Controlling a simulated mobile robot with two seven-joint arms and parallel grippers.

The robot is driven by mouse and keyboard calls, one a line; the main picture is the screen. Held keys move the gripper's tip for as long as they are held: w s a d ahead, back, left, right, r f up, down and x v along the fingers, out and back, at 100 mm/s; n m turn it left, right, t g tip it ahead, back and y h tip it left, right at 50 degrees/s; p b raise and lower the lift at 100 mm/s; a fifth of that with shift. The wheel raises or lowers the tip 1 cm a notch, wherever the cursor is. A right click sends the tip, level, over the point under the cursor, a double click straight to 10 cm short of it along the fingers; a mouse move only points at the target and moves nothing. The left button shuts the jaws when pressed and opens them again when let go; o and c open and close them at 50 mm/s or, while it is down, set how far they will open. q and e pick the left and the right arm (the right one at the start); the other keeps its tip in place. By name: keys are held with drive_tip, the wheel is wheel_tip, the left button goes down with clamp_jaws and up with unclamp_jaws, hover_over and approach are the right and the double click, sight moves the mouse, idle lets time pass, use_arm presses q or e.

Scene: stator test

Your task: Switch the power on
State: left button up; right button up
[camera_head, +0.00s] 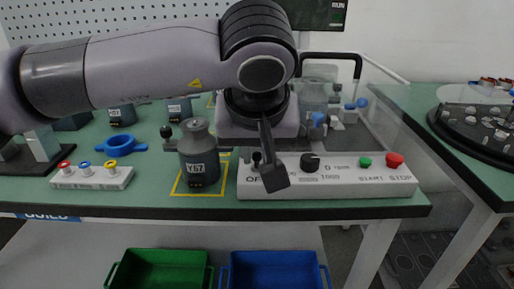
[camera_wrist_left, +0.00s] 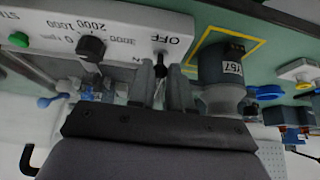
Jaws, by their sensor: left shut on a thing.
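The white control panel (camera_head: 340,188) lies along the front edge of the green table. It carries a small dark power toggle switch (camera_head: 257,159) at its left, by the OFF label. The switch also shows in the wrist view (camera_wrist_left: 161,68), between the fingertips. My left gripper (camera_head: 268,172) reaches down over the panel's left end. In the wrist view its fingers (camera_wrist_left: 164,86) are shut on the switch lever. The ON label is mostly hidden, and I cannot tell clearly which way the lever leans. My right gripper is in neither view.
The panel has a black knob (camera_head: 310,162), a green START button (camera_head: 365,162) and a red STOP button (camera_head: 394,160). A clear guard (camera_head: 378,120) stands behind the panel.

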use_arm(q)
drive_tip(key=shift+w, duration=0.15)
drive_tip(key=shift+w+p, duration=0.6)
drive_tip(key=shift+w, duration=0.7)
drive_tip(key=o, duration=0.5)
drive_tip(key=shift+r, duration=0.1)
drive_tip(key=p+v, duration=0.3)
drive_tip(key=v, duration=0.3)
